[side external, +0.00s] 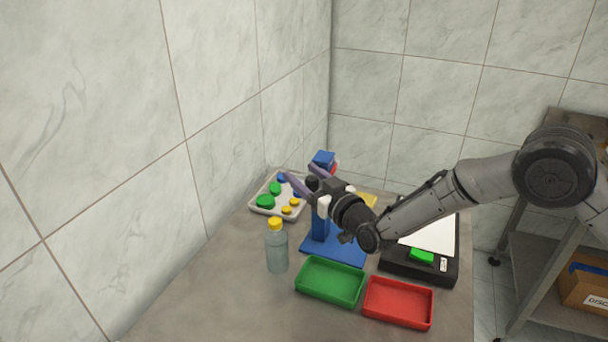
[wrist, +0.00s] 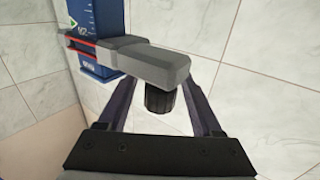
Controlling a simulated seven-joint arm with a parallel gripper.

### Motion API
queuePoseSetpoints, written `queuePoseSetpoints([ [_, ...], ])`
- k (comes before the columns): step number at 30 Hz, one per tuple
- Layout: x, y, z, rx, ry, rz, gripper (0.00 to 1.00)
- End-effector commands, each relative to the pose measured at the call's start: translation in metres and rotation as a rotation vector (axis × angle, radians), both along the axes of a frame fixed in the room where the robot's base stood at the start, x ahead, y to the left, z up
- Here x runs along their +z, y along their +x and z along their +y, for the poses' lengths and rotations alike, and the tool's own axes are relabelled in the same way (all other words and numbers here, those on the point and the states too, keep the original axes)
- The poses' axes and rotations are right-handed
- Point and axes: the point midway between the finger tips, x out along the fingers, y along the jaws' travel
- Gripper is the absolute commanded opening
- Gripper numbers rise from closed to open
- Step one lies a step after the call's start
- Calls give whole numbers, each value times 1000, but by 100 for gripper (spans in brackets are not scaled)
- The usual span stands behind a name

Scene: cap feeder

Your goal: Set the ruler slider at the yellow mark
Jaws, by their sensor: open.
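The blue ruler post (side external: 319,226) stands on a blue base behind my gripper, which hides its middle. In the wrist view the post (wrist: 88,18) shows white scale markings and a small yellow-green mark (wrist: 72,22) near the top left; I cannot tell whether it is the yellow mark. The slider (wrist: 150,62) is a grey arm on the post, with a red line at the post and a black knob (wrist: 160,96) at its free end. My gripper (wrist: 160,88) is open, with a purple finger on each side of the knob. My gripper (side external: 308,177) also shows high beside the post.
A clear bottle with a yellow cap (side external: 276,248) stands left of the base. A green tray (side external: 330,297) and a red tray (side external: 398,318) are in front. A cap tray (side external: 263,210) lies behind left. A black device (side external: 432,271) with a green button is right. The table's front left is clear.

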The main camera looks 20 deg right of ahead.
Motion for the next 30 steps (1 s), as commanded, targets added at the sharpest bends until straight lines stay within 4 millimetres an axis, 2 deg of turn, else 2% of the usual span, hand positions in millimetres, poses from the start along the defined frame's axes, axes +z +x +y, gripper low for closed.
queuePoseSetpoints([
  [10, 0, 4, 1, 0, 0, 1, 67],
  [11, 0, 4, 1, 0, 0, 1, 63],
  [21, 0, 4, 0, 0, 0, 1, 2],
  [30, 0, 4, 0, -1, 0, 1, 0],
])
